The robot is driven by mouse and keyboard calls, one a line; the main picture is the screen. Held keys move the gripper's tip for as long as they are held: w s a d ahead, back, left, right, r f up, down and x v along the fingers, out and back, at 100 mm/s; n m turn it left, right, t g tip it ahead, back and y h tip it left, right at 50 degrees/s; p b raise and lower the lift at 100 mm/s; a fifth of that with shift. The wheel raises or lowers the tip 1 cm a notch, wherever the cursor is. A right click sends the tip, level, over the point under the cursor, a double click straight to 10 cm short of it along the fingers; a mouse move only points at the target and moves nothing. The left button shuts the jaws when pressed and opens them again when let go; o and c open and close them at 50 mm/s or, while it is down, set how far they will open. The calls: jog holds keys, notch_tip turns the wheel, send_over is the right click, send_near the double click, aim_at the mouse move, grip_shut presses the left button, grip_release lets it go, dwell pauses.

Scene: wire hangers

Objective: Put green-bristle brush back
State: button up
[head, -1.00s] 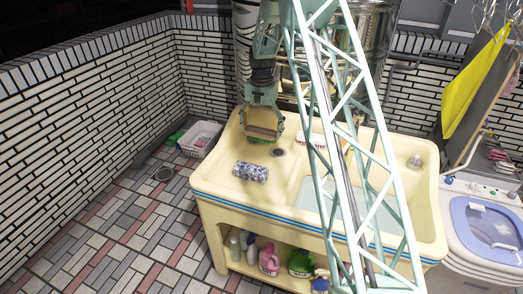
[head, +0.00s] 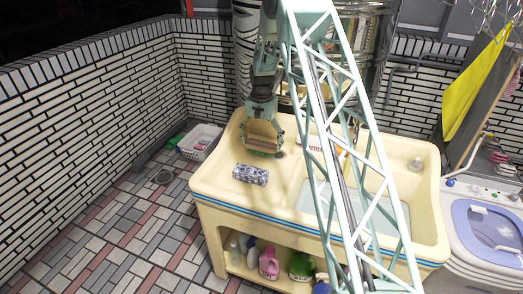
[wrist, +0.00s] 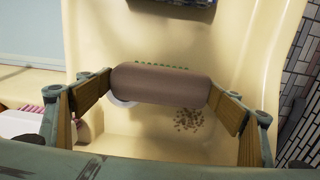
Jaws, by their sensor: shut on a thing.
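The green-bristle brush has a brown, rounded back and shows in the wrist view (wrist: 160,85), with a thin row of green bristles along its far edge. My gripper (head: 264,146) is shut on it, one finger at each end. In the head view the brush (head: 263,153) hangs low over the cream sink top (head: 215,180), behind the blue-patterned block. Its bristles are mostly hidden there, and I cannot tell whether they touch the surface.
The blue-patterned block (head: 250,174) lies on the sink top. A red-and-white item (head: 312,145) is to the right, partly behind my mast. The water-filled basin (head: 312,197) is at right. A white basket (head: 200,141) stands on the floor at left. Brown specks (wrist: 188,118) dot the surface.

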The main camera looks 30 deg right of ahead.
aim_at(261, 144)
jog(key=shift+f, duration=1.35)
jog(key=shift+f, duration=0.15)
jog(key=o, duration=1.1)
jog(key=shift+r+p, duration=0.75)
jog(key=shift+r, duration=5.4)
